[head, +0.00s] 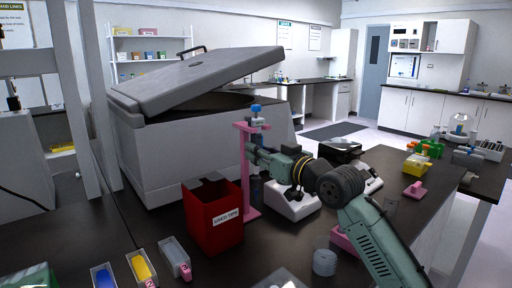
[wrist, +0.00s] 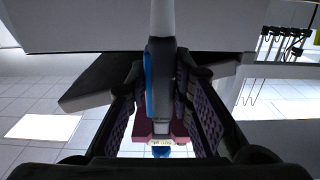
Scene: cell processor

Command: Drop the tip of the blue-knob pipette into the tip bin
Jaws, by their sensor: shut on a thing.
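The blue-knob pipette (head: 257,110) stands upright at the pink stand (head: 246,185) in the head view, its blue knob at the top. My gripper (head: 256,147) reaches it from the right and is shut on its body. In the wrist view the fingers of my gripper (wrist: 170,85) close on both sides of the dark grey and blue pipette body (wrist: 160,85). Its pale shaft runs out of the top of that view, so the tip end is not visible there. The tip bin (head: 212,222), red and labelled "USED TIPS", stands open-topped left of the pink stand. I cannot tell whether the pipette is clear of the stand.
A large grey machine (head: 180,155) with a raised lid stands behind the bin. Small blue, yellow and white boxes (head: 143,268) lie at the front left. A white device (head: 290,203) is under my arm. A clear cup (head: 325,262) stands at the front.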

